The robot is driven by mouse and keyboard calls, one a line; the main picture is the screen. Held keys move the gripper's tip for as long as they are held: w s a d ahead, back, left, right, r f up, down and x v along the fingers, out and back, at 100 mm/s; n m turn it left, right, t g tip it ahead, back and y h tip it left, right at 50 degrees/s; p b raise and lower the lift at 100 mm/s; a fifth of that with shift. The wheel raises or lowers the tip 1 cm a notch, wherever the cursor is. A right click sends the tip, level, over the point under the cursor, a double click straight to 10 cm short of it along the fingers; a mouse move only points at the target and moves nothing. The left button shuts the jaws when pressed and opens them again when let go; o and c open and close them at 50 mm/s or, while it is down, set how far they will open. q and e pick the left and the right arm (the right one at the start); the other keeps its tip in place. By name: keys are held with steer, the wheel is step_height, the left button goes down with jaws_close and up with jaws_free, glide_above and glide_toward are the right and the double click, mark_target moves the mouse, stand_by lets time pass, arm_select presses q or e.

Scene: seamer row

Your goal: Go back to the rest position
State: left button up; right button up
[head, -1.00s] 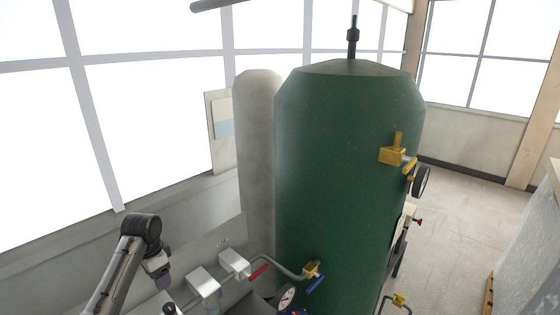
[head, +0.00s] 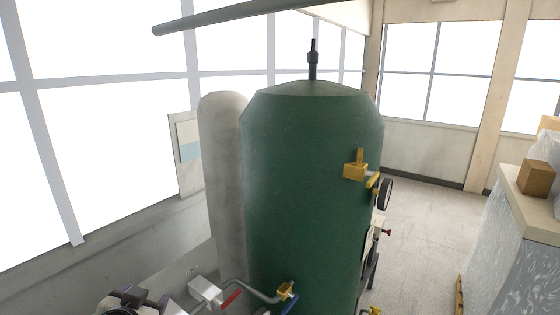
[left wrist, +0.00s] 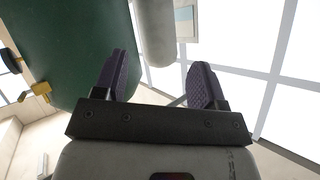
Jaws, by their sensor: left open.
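My left gripper (head: 135,299) shows only in part at the bottom left edge of the head view, near the wall and the grey cylinder. In the left wrist view its two dark purple fingers (left wrist: 161,82) are spread apart with nothing between them. Beyond them are the green tank (left wrist: 70,45) and the grey cylinder (left wrist: 153,30). My right gripper is in neither view.
The large green tank (head: 310,185) stands in the middle, with the grey cylinder (head: 224,170) close on its left. Yellow valves (head: 356,166) and a red-handled pipe (head: 236,288) stick out from it. Open floor (head: 430,220) lies to the right, beside a counter (head: 530,205).

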arm_select(q)
steer(key=s+d+f+g, duration=0.1)
steer(key=s+f+g, duration=0.2)
steer(key=s+f, duration=0.7)
steer(key=s+d+f+g+h, duration=0.1)
steer(key=s+d+f+g, duration=0.1)
steer(key=s+f, duration=0.9)
steer(key=s+d+f+g, duration=0.2)
steer(key=s+f+g, duration=0.2)
steer(key=s+f, duration=0.7)
steer(key=s, duration=0.3)
steer(key=shift+s+f+h, duration=0.15)
steer(key=shift+s+h, duration=0.25)
stand_by(0.9)
